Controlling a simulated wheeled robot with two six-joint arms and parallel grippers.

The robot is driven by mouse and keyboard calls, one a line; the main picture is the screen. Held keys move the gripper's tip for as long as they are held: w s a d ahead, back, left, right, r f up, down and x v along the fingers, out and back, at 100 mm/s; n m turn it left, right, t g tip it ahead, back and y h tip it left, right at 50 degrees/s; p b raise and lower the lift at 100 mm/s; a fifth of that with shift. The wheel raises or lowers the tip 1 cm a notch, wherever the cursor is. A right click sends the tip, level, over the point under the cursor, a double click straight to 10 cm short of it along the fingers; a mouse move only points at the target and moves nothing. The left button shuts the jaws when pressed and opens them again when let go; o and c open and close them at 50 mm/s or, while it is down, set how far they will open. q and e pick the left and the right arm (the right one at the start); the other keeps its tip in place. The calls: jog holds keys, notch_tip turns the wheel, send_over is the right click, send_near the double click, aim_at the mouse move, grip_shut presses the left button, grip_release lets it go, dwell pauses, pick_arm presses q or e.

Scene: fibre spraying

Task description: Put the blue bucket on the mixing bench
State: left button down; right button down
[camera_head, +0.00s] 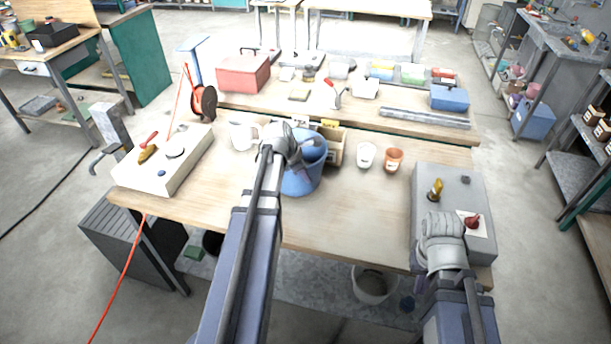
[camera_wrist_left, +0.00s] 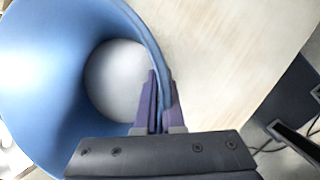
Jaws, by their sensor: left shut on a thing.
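The blue bucket (camera_head: 306,178) is in the middle of the near wooden bench (camera_head: 340,210) in the head view, apparently upright. Its open inside and rim show in the left wrist view (camera_wrist_left: 60,75). My left gripper (camera_head: 290,150) is shut on the bucket's rim; its purple fingers (camera_wrist_left: 160,100) pinch the wall from both sides. I cannot tell whether the bucket's base touches the bench top. My right gripper (camera_head: 442,240) is over the grey box at the bench's right end; its fingers are hidden.
A white cup (camera_head: 366,155) and an orange cup (camera_head: 394,160) stand right of the bucket. A white control box (camera_head: 165,165) is at left and a grey box (camera_head: 425,190) at right.

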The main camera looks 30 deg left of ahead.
pick_arm(q)
jog(key=shift+f, duration=0.6)
pick_arm(e)
jog(key=shift+f, duration=0.6)
pick_arm(q)
jog(key=shift+f+b, duration=0.15)
jog(key=shift+b, duration=0.15)
jog(key=c, duration=1)
grip_release()
jog(key=shift+c, duration=0.2)
pick_arm(e)
jog(key=shift+f, duration=0.1)
pick_arm(q)
jog(key=shift+r, duration=0.25)
pick_arm(e)
jog(key=shift+r, duration=0.2)
